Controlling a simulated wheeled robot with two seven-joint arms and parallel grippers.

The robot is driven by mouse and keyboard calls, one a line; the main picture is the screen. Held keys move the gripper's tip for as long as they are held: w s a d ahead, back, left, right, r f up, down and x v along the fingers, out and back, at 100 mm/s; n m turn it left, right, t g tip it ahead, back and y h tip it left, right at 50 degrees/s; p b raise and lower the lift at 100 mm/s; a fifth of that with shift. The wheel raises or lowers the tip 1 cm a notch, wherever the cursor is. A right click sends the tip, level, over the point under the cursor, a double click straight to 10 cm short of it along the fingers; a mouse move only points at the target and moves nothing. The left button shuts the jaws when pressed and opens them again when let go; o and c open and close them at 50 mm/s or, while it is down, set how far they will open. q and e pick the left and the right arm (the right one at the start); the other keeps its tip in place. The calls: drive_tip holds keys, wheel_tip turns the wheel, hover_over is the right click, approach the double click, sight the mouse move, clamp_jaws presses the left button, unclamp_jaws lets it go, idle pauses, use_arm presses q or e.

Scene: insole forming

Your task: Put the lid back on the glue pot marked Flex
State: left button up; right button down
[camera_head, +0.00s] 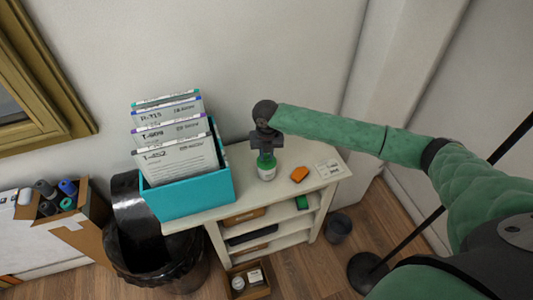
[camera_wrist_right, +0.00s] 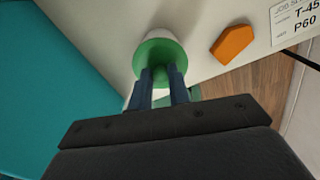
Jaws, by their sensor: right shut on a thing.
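A small pot (camera_head: 267,172) with a white and green body stands on the white shelf top, right of the teal file box. A green lid (camera_wrist_right: 158,52) is at the pot's top, and my right gripper (camera_head: 266,150) is shut on it from above. In the right wrist view the fingertips (camera_wrist_right: 162,74) pinch the lid's middle, and the white of the pot shows around its far side. I cannot tell whether the lid is seated or just above the rim. The pot's marking is not readable. My left gripper is not in view.
The teal box (camera_head: 200,194) holds several upright cards close to the left. An orange block (camera_head: 299,174) and a white label card (camera_head: 328,168) lie right of the pot. A black-lined bin (camera_head: 150,260) stands on the floor at left. The shelf's front edge is near the pot.

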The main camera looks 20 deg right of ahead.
drive_tip(key=c, duration=0.7)
unclamp_jaws()
drive_tip(key=shift+c, duration=0.2)
drive_tip(key=shift+r, duration=0.15)
drive_tip(key=shift+r+p, duration=2.95)
drive_tip(key=shift+r, duration=0.4)
clamp_jaws()
